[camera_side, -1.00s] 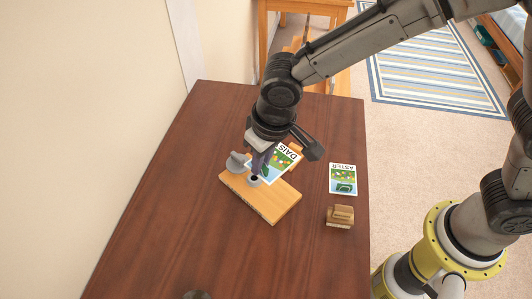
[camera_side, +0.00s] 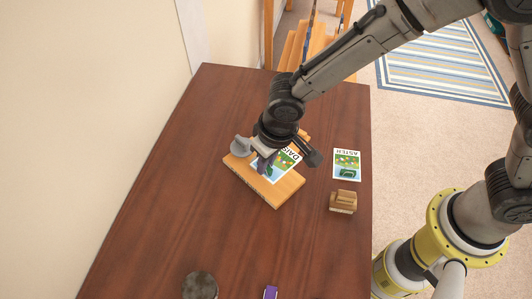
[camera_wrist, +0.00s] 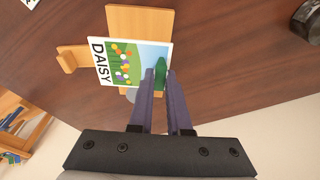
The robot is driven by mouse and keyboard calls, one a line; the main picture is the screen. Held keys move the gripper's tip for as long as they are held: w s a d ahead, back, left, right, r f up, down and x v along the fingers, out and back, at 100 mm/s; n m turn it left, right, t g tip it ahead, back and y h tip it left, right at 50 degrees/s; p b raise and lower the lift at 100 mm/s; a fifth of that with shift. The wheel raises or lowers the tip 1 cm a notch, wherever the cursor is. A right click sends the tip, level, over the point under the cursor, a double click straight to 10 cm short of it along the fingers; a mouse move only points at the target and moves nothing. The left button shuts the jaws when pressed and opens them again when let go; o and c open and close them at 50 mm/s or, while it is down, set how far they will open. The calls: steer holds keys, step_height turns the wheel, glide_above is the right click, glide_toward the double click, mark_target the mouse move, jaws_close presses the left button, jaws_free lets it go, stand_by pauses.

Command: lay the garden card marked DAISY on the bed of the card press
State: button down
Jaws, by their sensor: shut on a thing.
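The DAISY card (camera_side: 284,164) is over the wooden bed of the card press (camera_side: 270,196), with its printed side up. My gripper (camera_side: 265,168) is shut on one edge of the card. In the wrist view, the card (camera_wrist: 128,62) lies across the board (camera_wrist: 140,20), turned askew to it, and my fingertips (camera_wrist: 160,76) pinch the edge opposite the word DAISY. I cannot tell whether the card touches the bed. A grey round part (camera_side: 240,146) sits at the press's far left corner.
The ASTER card (camera_side: 347,165) lies flat to the right. A small wooden block (camera_side: 343,201) stands below it. A dark round object (camera_side: 199,285) and a purple item (camera_side: 271,293) are at the front. The table's left side is clear.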

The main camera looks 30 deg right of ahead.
steer(key=shift+s+x, duration=0.2)
steer(key=shift+x, duration=0.85)
steer(key=shift+s+x, duration=0.25)
steer(key=shift+x, duration=0.8)
steer(key=shift+s+x, duration=0.2)
steer(key=shift+x, duration=0.9)
steer(key=shift+d+f, duration=0.1)
steer(key=shift+f, duration=0.6)
stand_by(0.8)
steer(key=c, duration=0.8)
jaws_free()
steer(key=shift+v, duration=3.45)
